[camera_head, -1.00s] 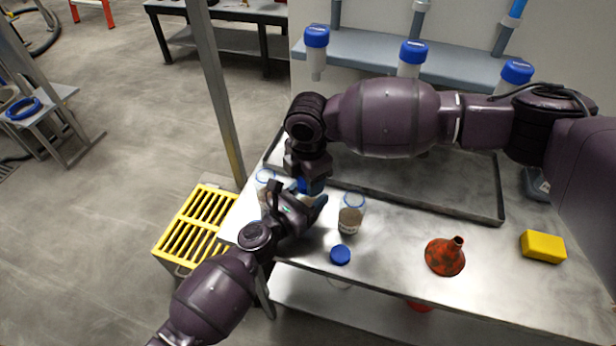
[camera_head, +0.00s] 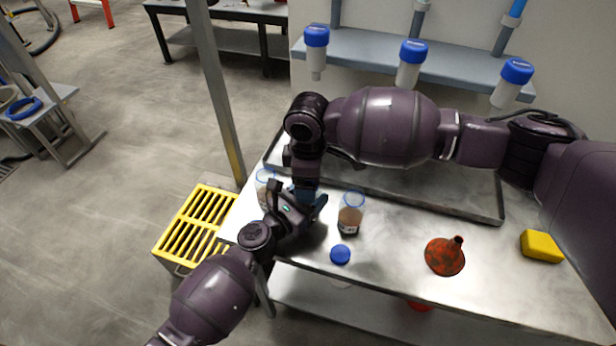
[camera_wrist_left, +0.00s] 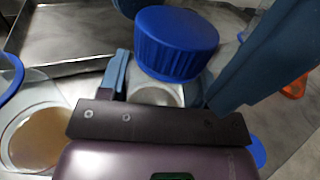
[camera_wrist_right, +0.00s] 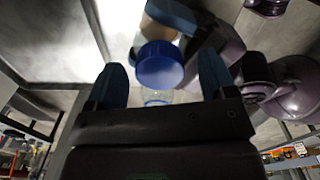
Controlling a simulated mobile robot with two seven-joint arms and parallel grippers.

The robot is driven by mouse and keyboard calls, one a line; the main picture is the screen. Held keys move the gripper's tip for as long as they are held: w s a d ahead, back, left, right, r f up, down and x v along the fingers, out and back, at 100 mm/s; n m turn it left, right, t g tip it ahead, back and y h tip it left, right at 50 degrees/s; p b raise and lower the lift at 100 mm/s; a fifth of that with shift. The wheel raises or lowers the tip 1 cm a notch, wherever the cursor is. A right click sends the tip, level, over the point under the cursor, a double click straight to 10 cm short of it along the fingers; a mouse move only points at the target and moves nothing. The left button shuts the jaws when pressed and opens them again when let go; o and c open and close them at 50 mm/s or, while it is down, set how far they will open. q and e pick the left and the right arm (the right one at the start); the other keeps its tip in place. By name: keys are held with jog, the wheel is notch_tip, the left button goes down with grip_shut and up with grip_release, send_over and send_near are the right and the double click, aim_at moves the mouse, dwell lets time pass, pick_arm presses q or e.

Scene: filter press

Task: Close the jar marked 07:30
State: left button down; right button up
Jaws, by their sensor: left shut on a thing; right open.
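My left gripper (camera_head: 300,203) is shut on a clear jar (camera_wrist_left: 155,96) above the bench's front left. A ribbed blue lid (camera_wrist_left: 176,43) sits on top of this jar; it also shows in the right wrist view (camera_wrist_right: 158,66). I cannot tell how tight it is. My right gripper (camera_wrist_right: 160,82) is open, with its fingers either side of the lid, not visibly touching it. Two other jars, a left one (camera_head: 265,186) and one with brown contents (camera_head: 349,215), stand open on the bench. A loose blue lid (camera_head: 340,255) lies in front. No time marking is readable.
A shallow metal tray (camera_head: 440,207) lies behind the jars. A red funnel (camera_head: 445,257) and a yellow sponge (camera_head: 543,246) are to the right. Several blue-capped tubes hang at the back shelf (camera_head: 455,68). A yellow slatted crate (camera_head: 195,228) stands left of the bench.

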notch_tip(320, 180, up, 12)
dwell(0.6)
pick_arm(q)
jog(key=shift+c, duration=1.1)
grip_release()
jog(key=v, duration=0.9)
jog(key=shift+s+a, duration=0.6)
jog(key=shift+s, duration=0.1)
pick_arm(e)
jog(key=shift+f, duration=0.25)
